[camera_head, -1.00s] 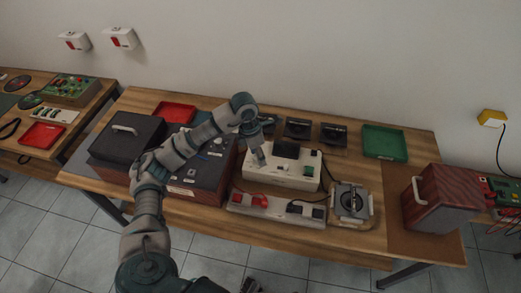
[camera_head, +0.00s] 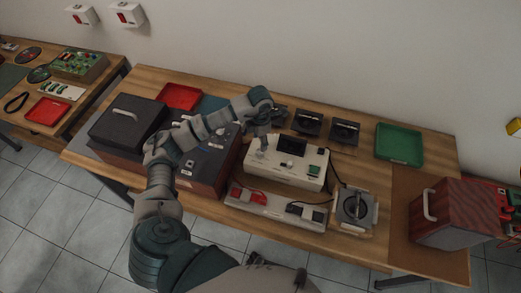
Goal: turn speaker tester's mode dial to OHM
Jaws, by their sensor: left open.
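A white box with a dark screen, which looks like the speaker tester (camera_head: 285,176), stands on the middle of the wooden bench. A small green patch and a dark knob show on the right part of its top. My left gripper (camera_head: 262,144) points down over the left part of its top, beside the dark screen. It is open; I cannot tell whether it touches the tester. The mode dial is too small to make out, and the gripper may hide it.
A white strip (camera_head: 268,207) with red and black parts lies in front of the tester. A round speaker unit (camera_head: 355,207) is at its right, and a large dark case (camera_head: 205,168) at its left. Small black speakers (camera_head: 308,121) and a green tray (camera_head: 399,144) are behind.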

